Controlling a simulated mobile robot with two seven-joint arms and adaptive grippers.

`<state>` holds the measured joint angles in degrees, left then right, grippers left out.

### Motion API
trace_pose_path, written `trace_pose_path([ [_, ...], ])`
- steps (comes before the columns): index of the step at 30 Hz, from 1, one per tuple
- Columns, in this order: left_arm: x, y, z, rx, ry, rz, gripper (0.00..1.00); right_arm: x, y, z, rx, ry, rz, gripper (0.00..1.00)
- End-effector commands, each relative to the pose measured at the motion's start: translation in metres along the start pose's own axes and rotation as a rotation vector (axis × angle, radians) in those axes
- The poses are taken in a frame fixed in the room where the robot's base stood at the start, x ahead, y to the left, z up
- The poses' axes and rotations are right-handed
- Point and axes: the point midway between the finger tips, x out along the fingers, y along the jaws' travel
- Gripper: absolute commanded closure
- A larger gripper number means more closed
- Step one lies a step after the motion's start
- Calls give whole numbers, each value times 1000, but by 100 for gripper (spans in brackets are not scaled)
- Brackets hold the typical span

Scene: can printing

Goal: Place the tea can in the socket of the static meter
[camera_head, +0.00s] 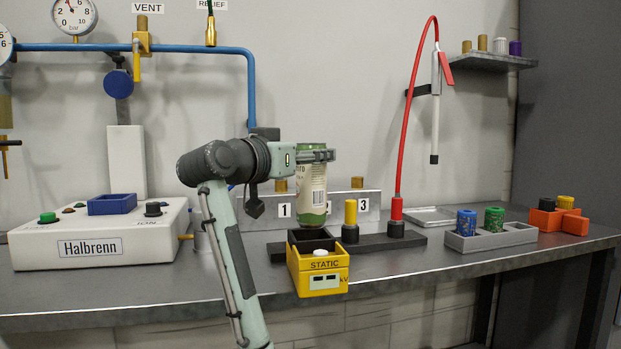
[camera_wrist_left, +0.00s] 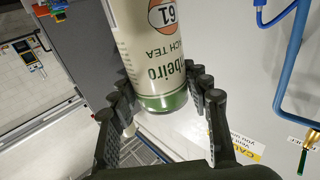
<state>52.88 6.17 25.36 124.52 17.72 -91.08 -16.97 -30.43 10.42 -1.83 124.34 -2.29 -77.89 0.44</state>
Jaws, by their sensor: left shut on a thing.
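The tea can (camera_head: 312,191) is cream with green bands and stands upright. My left gripper (camera_head: 318,155) is shut on its upper part in the head view. My right gripper is not in view.
A white Halbrenn machine (camera_head: 95,235) stands at left. Yellow and red fittings rise from a black bar (camera_head: 375,243) beside the meter. A grey tray (camera_head: 490,236) with blue and green cans and an orange holder (camera_head: 558,218) are at right. The front of the bench (camera_head: 420,275) is clear.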

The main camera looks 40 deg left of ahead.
Motion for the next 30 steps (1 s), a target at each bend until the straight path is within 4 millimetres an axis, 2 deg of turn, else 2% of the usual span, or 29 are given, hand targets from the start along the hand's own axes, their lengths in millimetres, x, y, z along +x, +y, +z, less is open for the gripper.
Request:
trace_pose_path([
  [5,1,1,20,-2,-3,2,64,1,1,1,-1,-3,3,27],
  [9,1,1,39,-3,-3,2,64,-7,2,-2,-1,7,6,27],
  [13,0,0,40,0,-1,0,64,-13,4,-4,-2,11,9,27],
  [20,0,0,43,0,-2,0,64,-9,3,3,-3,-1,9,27],
  [21,0,0,43,0,-1,0,50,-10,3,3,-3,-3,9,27],
  [25,0,0,42,0,-1,1,34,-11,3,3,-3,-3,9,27],
  [30,0,0,42,0,-1,1,32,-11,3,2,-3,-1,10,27],
])
